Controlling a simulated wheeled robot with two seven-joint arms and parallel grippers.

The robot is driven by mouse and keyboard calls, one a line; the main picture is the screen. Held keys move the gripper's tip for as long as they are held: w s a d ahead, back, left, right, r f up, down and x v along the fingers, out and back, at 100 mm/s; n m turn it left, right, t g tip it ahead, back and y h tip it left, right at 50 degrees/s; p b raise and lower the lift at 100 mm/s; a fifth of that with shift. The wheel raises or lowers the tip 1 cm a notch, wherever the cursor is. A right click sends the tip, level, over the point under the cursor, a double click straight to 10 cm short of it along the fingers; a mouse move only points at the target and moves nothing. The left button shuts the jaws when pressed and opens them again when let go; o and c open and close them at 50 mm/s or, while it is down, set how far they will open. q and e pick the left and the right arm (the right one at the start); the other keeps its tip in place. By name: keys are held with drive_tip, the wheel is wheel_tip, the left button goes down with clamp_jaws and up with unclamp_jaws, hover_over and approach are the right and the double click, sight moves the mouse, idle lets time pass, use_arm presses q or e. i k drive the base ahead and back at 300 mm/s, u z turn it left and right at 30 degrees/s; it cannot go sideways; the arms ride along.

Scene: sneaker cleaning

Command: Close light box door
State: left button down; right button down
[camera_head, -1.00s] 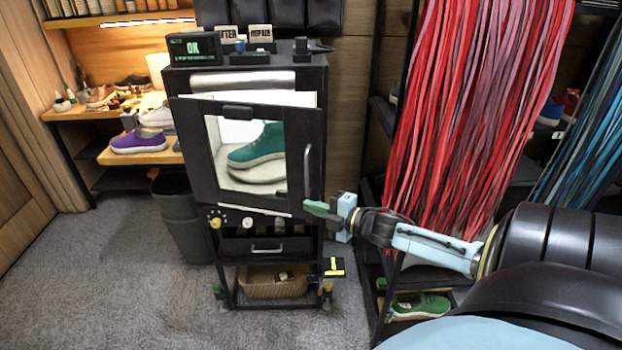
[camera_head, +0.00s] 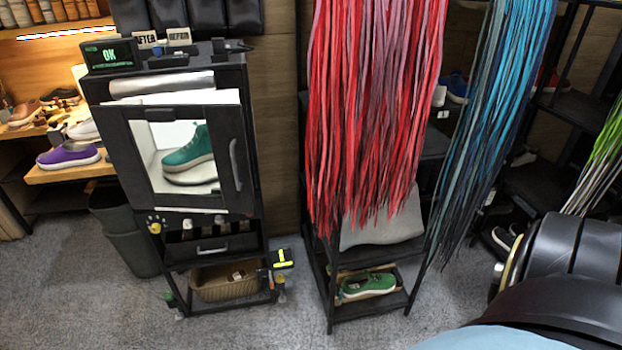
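The light box (camera_head: 174,60) is a black cabinet on a stand at the left of the head view. Its black-framed door (camera_head: 224,150) covers most of the front, with a vertical handle (camera_head: 235,164) on its right side. The door looks slightly tilted against the box, with a bright strip above its top edge, so I cannot tell if it is fully closed. A green sneaker (camera_head: 187,153) shows through the door window. Neither gripper is in view; only a dark part of my own arm shows at the lower right.
Red hanging laces (camera_head: 375,110) and blue laces (camera_head: 492,120) fill the middle and right, over a black rack (camera_head: 330,300) holding another green sneaker (camera_head: 368,285). A dark bin (camera_head: 125,235) stands left of the box. Grey carpet in front is clear.

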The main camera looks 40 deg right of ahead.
sight(224, 122)
drive_tip(key=z, duration=3.55)
drive_tip(key=i, duration=0.1)
drive_tip(key=u, duration=2.95)
drive_tip(key=i, duration=0.85)
drive_tip(key=u, duration=0.6)
